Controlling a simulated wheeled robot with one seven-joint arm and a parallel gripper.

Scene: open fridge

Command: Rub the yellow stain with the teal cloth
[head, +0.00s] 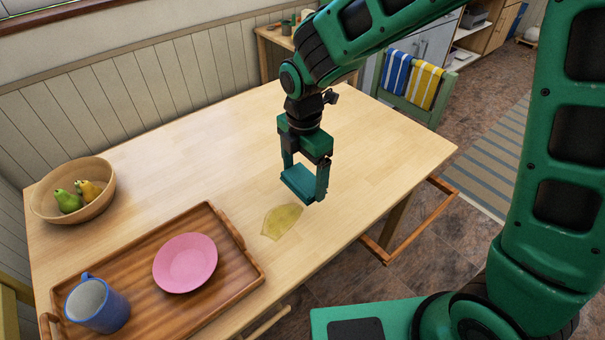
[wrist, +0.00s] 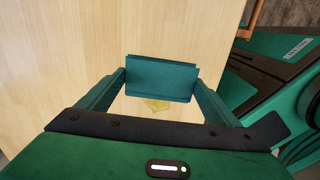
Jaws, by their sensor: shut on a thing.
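The yellow stain (head: 282,221) is a flat pale patch on the wooden table (head: 200,130), just right of the tray. It also shows in the wrist view (wrist: 155,105), partly hidden below the cloth. The teal cloth (head: 299,183) is a folded block between the fingers of my gripper (head: 305,185). In the wrist view the cloth (wrist: 160,78) spans from one finger to the other. My gripper is shut on it and holds it above the table, up and to the right of the stain in the head view.
A wooden bowl (head: 98,203) with fruit stands at the far left. A green chair (head: 388,97) with striped towels is behind. The table's middle is clear.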

